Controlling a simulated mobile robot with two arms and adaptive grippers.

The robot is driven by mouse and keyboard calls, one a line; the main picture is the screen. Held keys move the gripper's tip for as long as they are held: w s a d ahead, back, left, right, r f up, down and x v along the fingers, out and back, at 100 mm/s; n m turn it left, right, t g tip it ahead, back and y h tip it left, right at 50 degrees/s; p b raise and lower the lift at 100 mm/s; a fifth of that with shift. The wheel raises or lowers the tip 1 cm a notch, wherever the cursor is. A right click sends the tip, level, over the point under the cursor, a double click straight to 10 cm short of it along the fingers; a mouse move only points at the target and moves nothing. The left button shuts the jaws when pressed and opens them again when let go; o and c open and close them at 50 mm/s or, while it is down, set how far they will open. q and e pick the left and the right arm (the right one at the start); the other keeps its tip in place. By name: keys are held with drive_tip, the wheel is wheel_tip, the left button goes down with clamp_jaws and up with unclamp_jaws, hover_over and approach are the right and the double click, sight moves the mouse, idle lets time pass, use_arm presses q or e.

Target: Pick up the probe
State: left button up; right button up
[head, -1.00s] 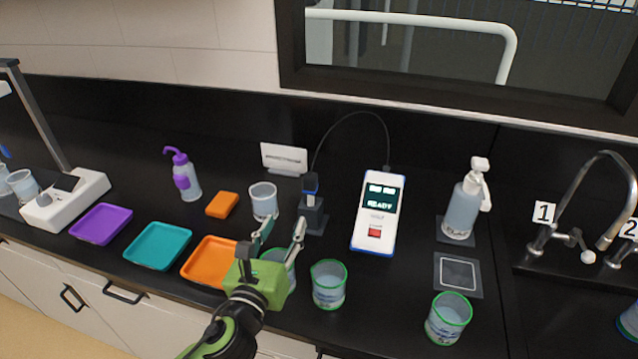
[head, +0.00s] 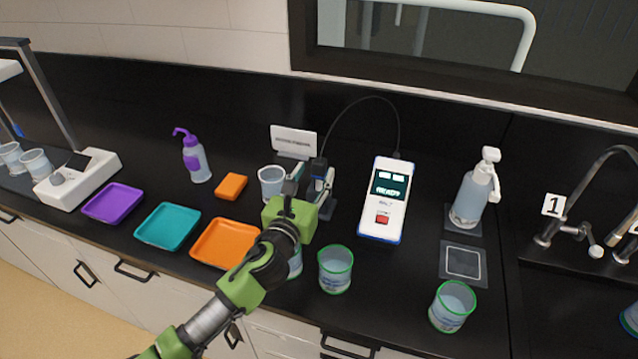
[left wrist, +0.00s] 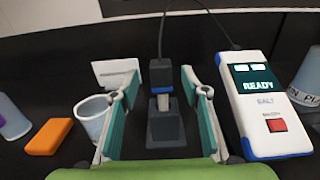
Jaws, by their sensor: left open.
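The probe (left wrist: 160,72) has a dark body with a blue band, and a cable runs up from its top. It stands upright in a dark holder (left wrist: 165,128) on the counter. In the head view the probe (head: 318,168) shows just beyond my left gripper (head: 308,187), which partly covers the holder. In the left wrist view my left gripper (left wrist: 158,92) is open, with one finger on each side of the probe and visible gaps to both. The white meter (head: 385,200) that reads READY stands to the right of the probe. My right gripper is not in view.
A clear cup (head: 271,182) stands close to the left of my gripper. Green-rimmed beakers (head: 335,270) stand in front, one partly hidden under my arm. An orange tray (head: 222,243) lies to the left. A white sign (head: 293,141) stands behind.

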sight(318, 167)
use_arm(q)
drive_tip(key=x, duration=0.3)
drive_tip(key=shift+w+d+r, duration=0.2)
drive_tip(key=shift+w+r, duration=0.05)
drive_tip(key=shift+w+d, duration=0.1)
drive_tip(key=shift+w, duration=0.3)
drive_tip(key=c, duration=1.1)
drive_tip(key=shift+c, duration=0.2)
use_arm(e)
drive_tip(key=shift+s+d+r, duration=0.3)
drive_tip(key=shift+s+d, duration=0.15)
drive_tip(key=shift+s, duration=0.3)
